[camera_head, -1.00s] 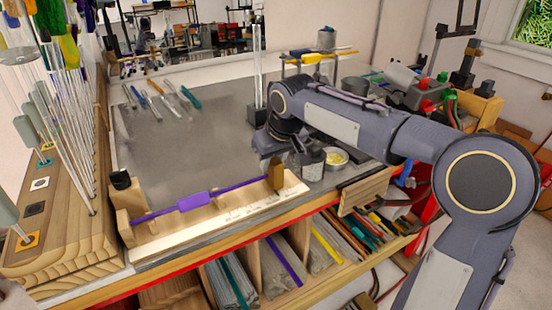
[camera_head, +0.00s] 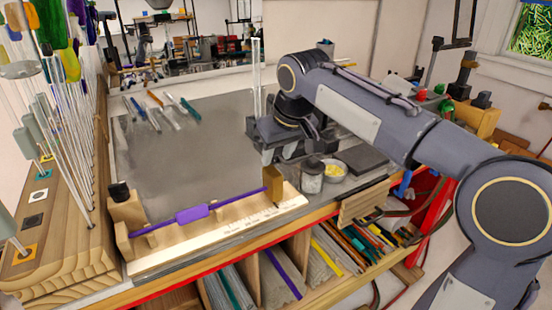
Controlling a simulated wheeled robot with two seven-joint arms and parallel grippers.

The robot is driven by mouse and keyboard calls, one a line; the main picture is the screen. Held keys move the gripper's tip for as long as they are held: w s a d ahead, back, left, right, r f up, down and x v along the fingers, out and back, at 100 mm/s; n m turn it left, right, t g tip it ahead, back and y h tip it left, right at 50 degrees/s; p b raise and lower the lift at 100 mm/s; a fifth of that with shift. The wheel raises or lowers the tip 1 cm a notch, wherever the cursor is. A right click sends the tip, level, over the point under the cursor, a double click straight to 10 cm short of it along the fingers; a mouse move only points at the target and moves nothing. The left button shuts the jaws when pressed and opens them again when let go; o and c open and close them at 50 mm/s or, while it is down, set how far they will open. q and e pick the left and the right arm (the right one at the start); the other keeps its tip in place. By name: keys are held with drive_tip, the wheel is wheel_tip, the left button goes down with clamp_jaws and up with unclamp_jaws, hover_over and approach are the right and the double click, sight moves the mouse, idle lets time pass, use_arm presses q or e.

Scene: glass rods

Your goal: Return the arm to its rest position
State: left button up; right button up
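My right arm comes in from the right, and its dark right gripper (camera_head: 290,150) hangs over the back right of the grey work surface (camera_head: 165,165). It is small and dark here, and I cannot tell whether its fingers are open or shut. I see nothing clearly held in it. A purple rod (camera_head: 232,203) with a thicker purple sleeve (camera_head: 191,214) lies across the wooden measuring jig (camera_head: 150,262) at the front, apart from the gripper. My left gripper is not in view.
Clear upright rods (camera_head: 256,75) stand just behind my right gripper. A glass jar (camera_head: 311,178) and a bowl with yellow contents (camera_head: 333,169) are close by. Several coloured rods (camera_head: 165,110) lie at the back left. A wooden rod rack (camera_head: 60,250) lines the left edge.

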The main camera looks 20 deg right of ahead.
idle(0.4)
drive_tip(key=s+f+m+y, duration=0.1)
drive_tip(key=s+f, duration=0.4)
drive_tip(key=s, duration=0.4)
drive_tip(key=s+a+f+m+y, duration=0.1)
drive_tip(key=s+f, duration=0.4)
drive_tip(key=s, duration=0.4)
drive_tip(key=s+a+f+m+t+y, duration=0.1)
drive_tip(key=s+f, duration=0.5)
drive_tip(key=s, duration=0.3)
